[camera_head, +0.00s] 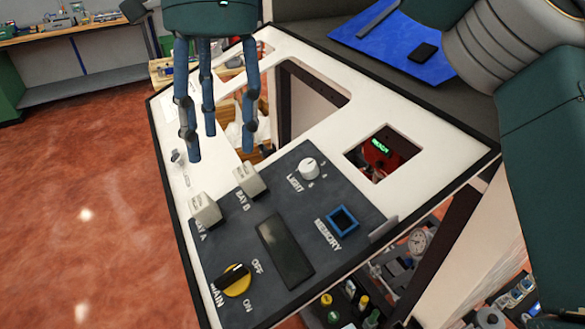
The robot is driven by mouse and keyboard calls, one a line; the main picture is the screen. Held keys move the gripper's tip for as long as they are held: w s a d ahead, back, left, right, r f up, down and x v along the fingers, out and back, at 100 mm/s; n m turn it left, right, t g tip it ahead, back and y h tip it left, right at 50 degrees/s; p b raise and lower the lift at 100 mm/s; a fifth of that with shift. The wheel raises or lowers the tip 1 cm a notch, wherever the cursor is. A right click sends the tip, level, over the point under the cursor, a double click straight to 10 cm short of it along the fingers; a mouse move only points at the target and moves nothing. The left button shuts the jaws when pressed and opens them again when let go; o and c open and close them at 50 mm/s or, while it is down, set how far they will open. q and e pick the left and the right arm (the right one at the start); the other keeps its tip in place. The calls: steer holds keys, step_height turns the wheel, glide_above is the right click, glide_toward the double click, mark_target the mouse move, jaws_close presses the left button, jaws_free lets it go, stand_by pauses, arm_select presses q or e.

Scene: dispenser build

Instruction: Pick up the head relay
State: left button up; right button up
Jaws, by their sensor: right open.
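No part is marked as the head relay, and I cannot tell which one it is. Two pale blocks stand on the dark control panel (330,250): one at the BAY B label (250,180) and one at the label on its left that ends in A (205,210). My right gripper (218,142) hangs at the top left of the panel with its blue fingers spread and pointing down. It is empty and shows just above the two blocks in the picture. My left gripper is not in view.
The panel also bears a LIGHT knob (309,168), a blue-rimmed MEMORY socket (343,219), a dark rectangular window (285,251) and a yellow MAIN switch (237,280). The white top (420,120) has openings. A blue mat (385,40) holds a dark flat item.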

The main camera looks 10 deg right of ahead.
steer(key=shift+t+h, duration=0.6)
steer(key=d, duration=0.1)
steer(key=w+d, duration=0.1)
steer(key=d+r, duration=0.1)
steer(key=shift+w+d+r, duration=0.1)
steer(key=shift+w+d, duration=0.15)
steer(key=shift+d, duration=0.05)
glide_above(248, 168)
steer(key=f, duration=0.4)
steer(key=shift+s+a+f, duration=0.15)
steer(key=shift+s+f, duration=0.1)
steer(key=shift+f, duration=0.3)
steer(key=shift+w+f+p, duration=0.1)
steer(key=shift+f+p, duration=0.15)
steer(key=shift+p, duration=0.1)
steer(key=shift+w+d+f+p, duration=0.1)
steer(key=shift+f+p, duration=0.3)
steer(key=shift+f, duration=0.8)
steer(key=shift+w+d+f+p, duration=0.1)
steer(key=shift+f+p, duration=0.25)
steer(key=shift+f, duration=0.8)
steer(key=shift+s+r, duration=0.1)
steer(key=c, duration=1)
